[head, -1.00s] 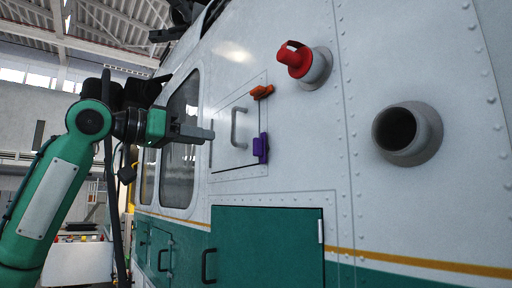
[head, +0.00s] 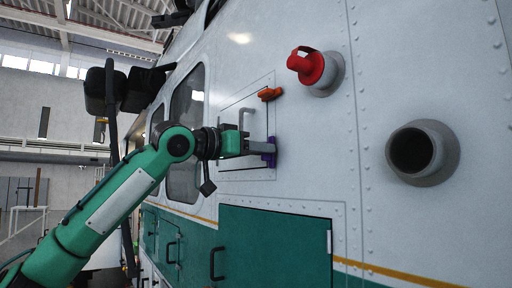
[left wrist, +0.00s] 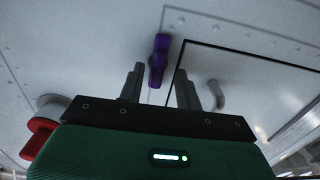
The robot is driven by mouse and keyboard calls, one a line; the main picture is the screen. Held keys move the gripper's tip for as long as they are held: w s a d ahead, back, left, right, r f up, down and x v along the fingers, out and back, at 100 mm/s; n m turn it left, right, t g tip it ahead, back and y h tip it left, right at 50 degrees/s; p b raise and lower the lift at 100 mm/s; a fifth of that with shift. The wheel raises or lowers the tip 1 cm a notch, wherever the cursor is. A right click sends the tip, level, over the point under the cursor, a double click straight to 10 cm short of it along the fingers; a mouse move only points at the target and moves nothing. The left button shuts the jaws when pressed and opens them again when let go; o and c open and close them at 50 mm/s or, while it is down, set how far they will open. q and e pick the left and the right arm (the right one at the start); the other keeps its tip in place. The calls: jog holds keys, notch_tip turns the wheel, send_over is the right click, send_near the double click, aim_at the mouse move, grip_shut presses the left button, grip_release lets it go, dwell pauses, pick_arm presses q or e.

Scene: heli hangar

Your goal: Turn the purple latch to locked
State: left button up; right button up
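The purple latch (head: 269,153) sits at the lower right edge of a small white panel (head: 232,172) on the helicopter's side. It also shows in the left wrist view (left wrist: 159,60), beyond and between the fingertips. My left gripper (head: 268,149) is right at the latch in the head view and hides part of it. In the left wrist view its two fingers (left wrist: 158,85) stand apart, one to each side of the latch, with no visible contact. My right gripper is in neither view.
An orange latch (head: 270,94) sits at the panel's upper right. A grey handle (head: 246,122) is on the panel, just behind my gripper. A red-capped fitting (head: 307,66) and an open grey pipe (head: 421,150) stick out to the right. A green door (head: 270,247) lies below.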

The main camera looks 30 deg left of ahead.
pick_arm(q)
jog(key=shift+s+d+r, duration=0.1)
jog(key=shift+s, duration=0.05)
grip_shut()
jog(key=shift+n, duration=0.3)
jog(key=shift+a+n+b, duration=0.15)
jog(key=shift+n+b, duration=1.25)
jog(key=shift+n, duration=2.9)
jog(key=shift+a+n+b, duration=0.15)
jog(key=shift+n+b, duration=1.2)
jog(key=shift+n, duration=2.95)
